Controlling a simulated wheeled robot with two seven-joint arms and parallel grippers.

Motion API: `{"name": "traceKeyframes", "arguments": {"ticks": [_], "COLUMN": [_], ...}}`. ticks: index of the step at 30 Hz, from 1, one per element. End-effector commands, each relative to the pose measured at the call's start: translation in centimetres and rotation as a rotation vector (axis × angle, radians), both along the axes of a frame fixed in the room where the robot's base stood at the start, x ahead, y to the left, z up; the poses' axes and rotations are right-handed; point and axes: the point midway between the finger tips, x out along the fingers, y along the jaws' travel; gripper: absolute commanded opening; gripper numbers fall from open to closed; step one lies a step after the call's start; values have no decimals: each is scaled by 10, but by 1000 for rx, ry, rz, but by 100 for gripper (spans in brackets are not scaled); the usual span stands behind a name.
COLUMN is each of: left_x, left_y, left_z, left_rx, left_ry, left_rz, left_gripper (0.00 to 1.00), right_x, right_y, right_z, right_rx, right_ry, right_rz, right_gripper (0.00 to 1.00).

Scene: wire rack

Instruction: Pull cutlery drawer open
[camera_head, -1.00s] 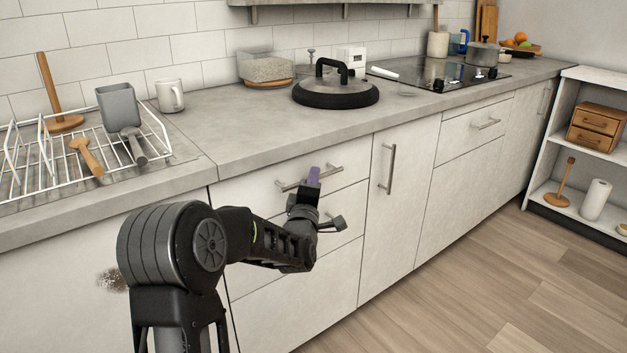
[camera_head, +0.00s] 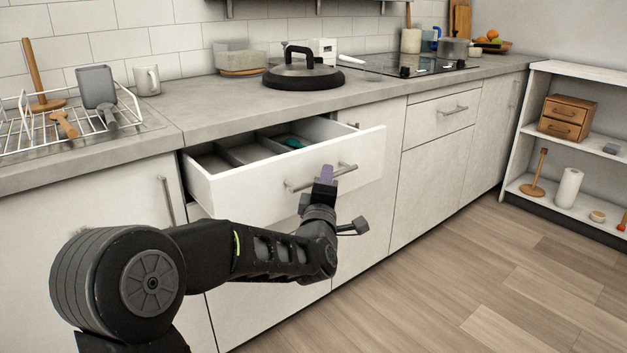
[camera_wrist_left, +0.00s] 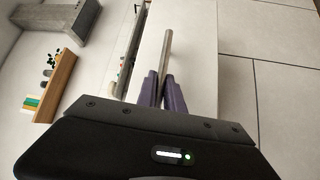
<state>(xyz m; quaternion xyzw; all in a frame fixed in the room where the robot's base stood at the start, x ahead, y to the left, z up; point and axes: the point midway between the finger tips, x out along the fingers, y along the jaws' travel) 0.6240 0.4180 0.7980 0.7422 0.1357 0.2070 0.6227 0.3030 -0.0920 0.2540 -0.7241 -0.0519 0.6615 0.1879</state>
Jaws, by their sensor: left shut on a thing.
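The cutlery drawer (camera_head: 230,190) is the top drawer under the grey counter, and it stands well open in the head view. Its inside shows grey compartments (camera_head: 240,150) and a small teal item (camera_head: 294,143) towards the back right. My left gripper (camera_head: 326,174) is shut on the metal bar handle (camera_head: 345,170) at the drawer's front. In the left wrist view the purple fingertips (camera_wrist_left: 163,90) close around the bar handle (camera_wrist_left: 166,50). My right gripper is in neither view.
A wire dish rack (camera_head: 50,135) stands on the counter at left. A black-rimmed lid (camera_head: 303,75) sits on the counter above the drawer. A white shelf unit (camera_head: 515,150) stands at right. The wooden floor (camera_head: 450,280) between is clear.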

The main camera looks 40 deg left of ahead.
Motion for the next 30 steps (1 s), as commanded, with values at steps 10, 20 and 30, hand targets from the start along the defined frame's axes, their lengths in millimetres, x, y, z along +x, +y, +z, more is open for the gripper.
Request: {"name": "traceKeyframes", "arguments": {"ticks": [10,20,30], "left_x": [-21,-27,-27], "left_y": [-71,-90,-90], "left_z": [-3,-2,-1], "left_rx": [-2,-1,-1], "left_ry": [4,4,4], "left_rz": [-3,1,1], "left_gripper": [0,0,16], "right_x": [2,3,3], "right_y": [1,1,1], "right_z": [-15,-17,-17], "right_rx": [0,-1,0], "right_ry": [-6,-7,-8], "right_rz": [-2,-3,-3], "right_gripper": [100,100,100]}}
